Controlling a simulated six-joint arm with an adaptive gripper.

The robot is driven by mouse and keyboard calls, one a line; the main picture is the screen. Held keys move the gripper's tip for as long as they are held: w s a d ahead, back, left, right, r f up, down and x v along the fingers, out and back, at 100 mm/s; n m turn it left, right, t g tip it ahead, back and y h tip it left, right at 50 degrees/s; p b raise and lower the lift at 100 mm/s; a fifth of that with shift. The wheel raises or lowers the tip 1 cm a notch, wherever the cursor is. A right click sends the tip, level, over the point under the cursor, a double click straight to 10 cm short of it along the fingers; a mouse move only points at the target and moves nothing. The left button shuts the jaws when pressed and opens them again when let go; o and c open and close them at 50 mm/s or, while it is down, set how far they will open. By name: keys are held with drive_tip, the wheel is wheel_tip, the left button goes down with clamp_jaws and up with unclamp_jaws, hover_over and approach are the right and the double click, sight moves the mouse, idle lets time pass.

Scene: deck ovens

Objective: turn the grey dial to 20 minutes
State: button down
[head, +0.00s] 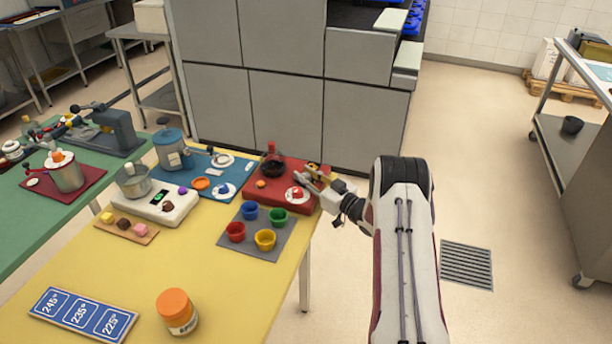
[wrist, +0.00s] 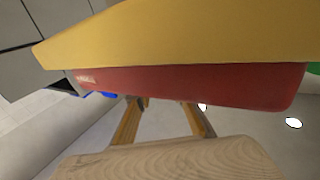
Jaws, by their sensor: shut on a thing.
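My gripper (head: 308,180) is at the right end of the red base (head: 262,194), near the yellow table's far right corner. Beside its tips, on the base, is a pale round dial (head: 297,194) with a red part; whether this is the grey dial I cannot tell. A small yellow and dark piece (head: 318,168) shows at the gripper. In the wrist view a pale wooden piece (wrist: 170,160) fills the bottom, with two yellow-brown bars behind it. The red base (wrist: 200,86) crosses that view. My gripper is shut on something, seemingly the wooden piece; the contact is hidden.
Red, blue, green and yellow cups stand on a grey mat (head: 234,246) close by. An orange-lidded jar (head: 177,312) stands at the front.

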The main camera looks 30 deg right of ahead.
drive_tip(key=shift+m+h, duration=0.7)
drive_tip(key=shift+h, duration=0.4)
drive_tip(key=c, duration=1.8)
unclamp_jaws()
drive_tip(key=shift+o, duration=0.2)
drive_tip(key=shift+n+y, duration=0.7)
drive_tip(key=shift+y, duration=0.4)
